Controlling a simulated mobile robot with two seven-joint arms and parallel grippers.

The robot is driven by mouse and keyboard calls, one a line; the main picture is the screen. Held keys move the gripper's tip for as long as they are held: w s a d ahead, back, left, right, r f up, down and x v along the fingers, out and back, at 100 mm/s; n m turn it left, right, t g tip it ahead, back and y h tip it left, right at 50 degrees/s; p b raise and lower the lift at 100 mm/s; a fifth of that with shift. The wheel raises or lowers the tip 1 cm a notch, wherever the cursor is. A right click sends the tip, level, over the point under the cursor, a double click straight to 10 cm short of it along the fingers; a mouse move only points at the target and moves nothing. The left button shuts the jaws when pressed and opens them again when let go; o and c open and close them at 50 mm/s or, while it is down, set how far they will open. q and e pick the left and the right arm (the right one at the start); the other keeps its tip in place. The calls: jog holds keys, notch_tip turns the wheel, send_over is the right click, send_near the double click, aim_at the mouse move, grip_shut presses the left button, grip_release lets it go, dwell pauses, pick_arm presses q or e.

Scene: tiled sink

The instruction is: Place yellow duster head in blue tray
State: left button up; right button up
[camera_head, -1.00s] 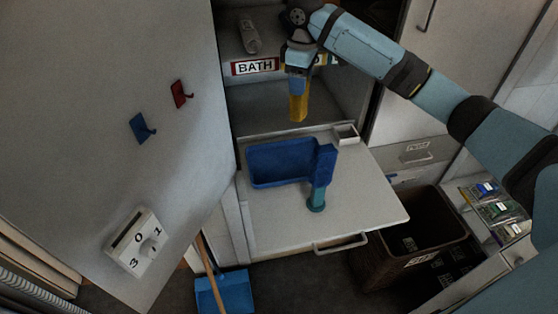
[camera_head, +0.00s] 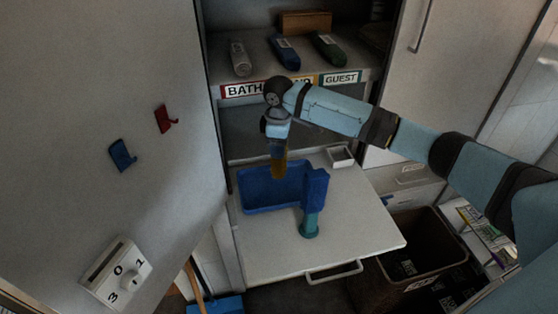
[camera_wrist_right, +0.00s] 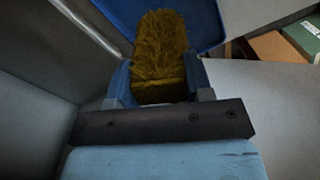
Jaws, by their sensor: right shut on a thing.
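The yellow duster head (camera_head: 278,165) hangs pointing down from my right gripper (camera_head: 277,140), which is shut on it. In the head view its lower end overlaps the blue tray (camera_head: 258,205); I cannot tell whether it touches the tray. The right wrist view shows the fuzzy yellow duster head (camera_wrist_right: 160,42) between the gripper's fingers (camera_wrist_right: 160,82), with the blue tray (camera_wrist_right: 207,22) beyond it. The tray lies on a pale pull-out board. My left gripper is not in view.
A blue upright piece on a teal base (camera_head: 311,220) stands at the tray's right side. A small white box (camera_head: 341,156) sits at the board's back. An open cabinet door (camera_head: 100,60) bounds the left. The board's front right (camera_head: 365,225) is clear.

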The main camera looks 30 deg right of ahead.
notch_tip(320, 180, down, 6)
dwell(0.5)
jog(key=o, duration=0.9)
jog(key=shift+f, duration=0.15)
notch_tip(320, 180, up, 12)
jog(key=shift+r+b, duration=0.2)
jog(key=shift+b, duration=0.1)
